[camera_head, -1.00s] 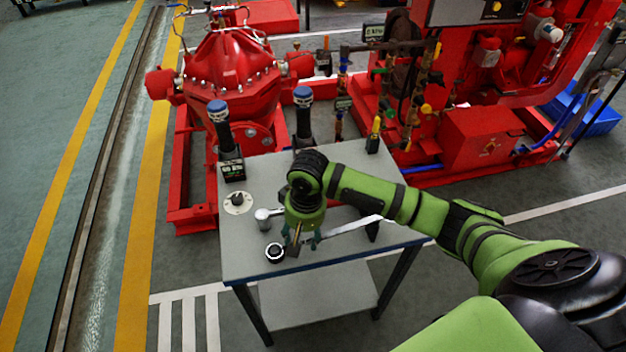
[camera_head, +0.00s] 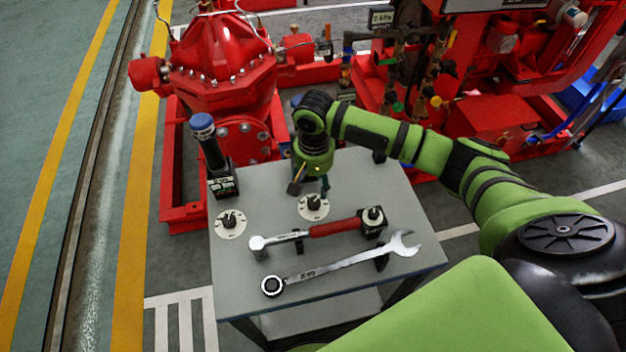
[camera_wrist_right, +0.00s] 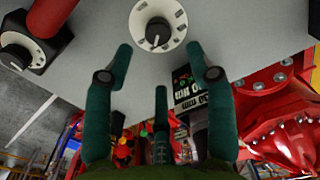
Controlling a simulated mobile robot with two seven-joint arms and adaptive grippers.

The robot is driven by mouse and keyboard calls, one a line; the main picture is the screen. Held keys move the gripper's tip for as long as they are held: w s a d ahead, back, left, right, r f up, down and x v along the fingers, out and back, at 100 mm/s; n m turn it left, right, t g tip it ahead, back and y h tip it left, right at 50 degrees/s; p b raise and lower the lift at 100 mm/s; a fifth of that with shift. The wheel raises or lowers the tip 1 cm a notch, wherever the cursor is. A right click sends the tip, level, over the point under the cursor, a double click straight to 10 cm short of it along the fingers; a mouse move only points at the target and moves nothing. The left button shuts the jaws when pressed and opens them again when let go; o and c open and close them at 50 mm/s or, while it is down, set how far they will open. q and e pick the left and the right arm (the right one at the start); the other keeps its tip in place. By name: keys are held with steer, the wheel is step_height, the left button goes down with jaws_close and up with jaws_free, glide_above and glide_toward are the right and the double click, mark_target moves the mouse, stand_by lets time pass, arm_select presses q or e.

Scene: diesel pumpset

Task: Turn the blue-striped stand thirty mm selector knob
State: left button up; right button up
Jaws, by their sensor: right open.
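Two selector knobs on round white dials sit on the grey table (camera_head: 362,178): a left one (camera_head: 231,221) and a middle one (camera_head: 313,206). A third knob (camera_head: 373,214) sits on a black block to the right. I cannot make out a blue stripe or a thirty mm mark on any of them. My right gripper (camera_head: 311,187) is open and empty at the far side of the middle dial. In the right wrist view this dial (camera_wrist_right: 157,25) lies just beyond the two spread fingertips (camera_wrist_right: 160,58). Contact is not visible. My left gripper is out of view.
A blue-capped black post (camera_head: 210,148) stands at the back left; another is mostly behind my right arm. A red-handled wrench (camera_head: 325,229) and a long spanner (camera_head: 340,264) lie near the front. The red pump (camera_head: 220,65) stands behind the table.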

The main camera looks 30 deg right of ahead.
mark_target(314, 202)
steer(key=f, duration=0.6)
steer(key=shift+s+a+p, duration=0.15)
steer(key=shift+s+p, duration=0.2)
steer(key=shift+w+f, duration=0.1)
steer(key=shift+f, duration=0.35)
jaws_close()
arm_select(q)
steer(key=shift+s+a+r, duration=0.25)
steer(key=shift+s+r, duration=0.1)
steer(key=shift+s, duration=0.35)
